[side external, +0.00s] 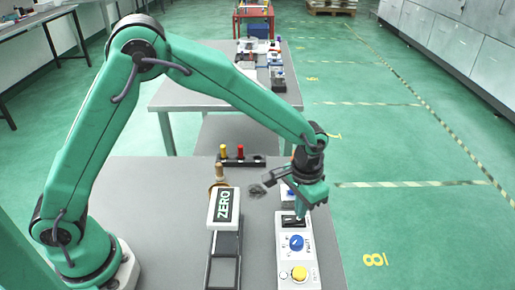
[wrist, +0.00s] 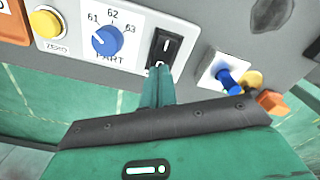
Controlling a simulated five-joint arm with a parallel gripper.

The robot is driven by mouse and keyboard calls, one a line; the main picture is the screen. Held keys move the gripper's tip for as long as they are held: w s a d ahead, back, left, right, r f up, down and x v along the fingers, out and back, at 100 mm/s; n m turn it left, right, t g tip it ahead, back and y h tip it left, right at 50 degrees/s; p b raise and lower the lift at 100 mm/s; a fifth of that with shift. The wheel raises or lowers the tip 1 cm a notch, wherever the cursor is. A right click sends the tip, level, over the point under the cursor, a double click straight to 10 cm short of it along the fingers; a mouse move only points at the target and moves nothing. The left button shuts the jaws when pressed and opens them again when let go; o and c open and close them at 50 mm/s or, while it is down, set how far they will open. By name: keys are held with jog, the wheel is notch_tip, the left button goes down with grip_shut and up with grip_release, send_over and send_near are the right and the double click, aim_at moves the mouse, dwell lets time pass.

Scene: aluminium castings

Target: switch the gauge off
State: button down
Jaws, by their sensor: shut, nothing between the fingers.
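The white control panel (side external: 283,262) stands at the front right of the table. It carries a black rocker switch (wrist: 164,48) marked I and O, a blue PART knob (wrist: 107,40) pointing towards 61, and a yellow ZERO button (wrist: 46,24).
A white block with a blue part (wrist: 226,78) sits beyond the switch. A dark scrap pile (side external: 257,190), a wooden-handled tool (side external: 218,174) and a rack with yellow and red handles (side external: 242,160) lie further back. Bare tabletop (side external: 160,200) is free at the left.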

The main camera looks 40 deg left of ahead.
jog(key=shift+f, duration=0.7)
dwell(0.6)
jog(key=shift+r, duration=3.5)
jog(key=s+a+r+n+t, duration=0.1)
jog(key=s+a+r, duration=0.3)
jog(key=a+r, duration=0.2)
jog(key=s+a+r+t, duration=0.2)
jog(key=s+a+r, duration=0.2)
jog(key=a+r, duration=0.25)
jog(key=s+a+r+n+t, duration=0.1)
jog(key=s+a+n+t, duration=0.1)
jog(key=s+a, duration=0.6)
jog(key=s, duration=0.4)
jog(key=shift+s+a+r+t, duration=0.2)
jog(key=shift+s+a+t, duration=0.1)
